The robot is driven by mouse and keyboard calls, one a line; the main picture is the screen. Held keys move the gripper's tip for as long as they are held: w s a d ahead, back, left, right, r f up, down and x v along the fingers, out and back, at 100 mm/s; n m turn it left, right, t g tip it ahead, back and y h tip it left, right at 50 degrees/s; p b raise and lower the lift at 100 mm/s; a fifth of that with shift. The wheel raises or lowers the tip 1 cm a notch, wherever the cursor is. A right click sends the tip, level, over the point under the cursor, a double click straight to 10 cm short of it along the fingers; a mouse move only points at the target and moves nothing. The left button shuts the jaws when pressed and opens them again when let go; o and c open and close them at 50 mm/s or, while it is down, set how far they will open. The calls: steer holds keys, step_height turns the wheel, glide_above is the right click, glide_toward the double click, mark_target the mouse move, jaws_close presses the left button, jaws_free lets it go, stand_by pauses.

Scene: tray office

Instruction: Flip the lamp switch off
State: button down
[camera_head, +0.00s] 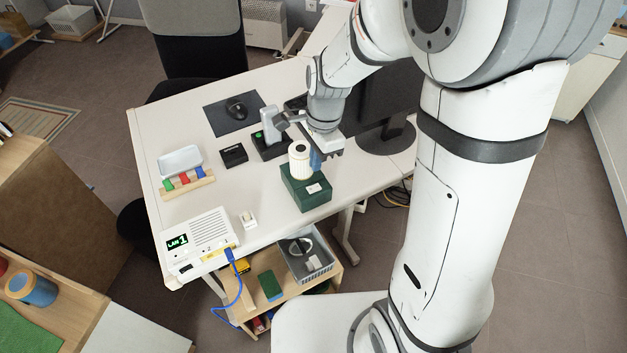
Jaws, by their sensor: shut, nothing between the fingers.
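A lamp stands upright on the white desk, with a cream cylindrical shade (300,163) on a dark green box base (304,194). A small white switch plate (314,188) sits on the top of the base at its front right. The switch's position is too small to tell. My gripper (318,160) points down just right of the shade, above the base and behind the switch plate. It is shut and empty. Part of the fingers is hard to make out against the lamp.
A dark monitor (385,95) stands right of my arm. A black device with a grey handle (270,140) is left of the lamp, near a small black box (233,155). A white LAN unit (198,240) is at the front left. Desk space (240,190) left of the lamp is clear.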

mark_target(317, 189)
steer(key=f, duration=0.5)
steer(key=a+f, duration=0.1)
steer(key=f, duration=0.1)
steer(key=shift+s+f, duration=0.2)
steer(key=shift+f, duration=0.2)
steer(key=shift+s+f+b, duration=0.2)
steer(key=shift+f+b, duration=0.15)
steer(key=shift+d, duration=0.1)
steer(key=shift+w+d, duration=0.25)
steer(key=shift+d, duration=0.4)
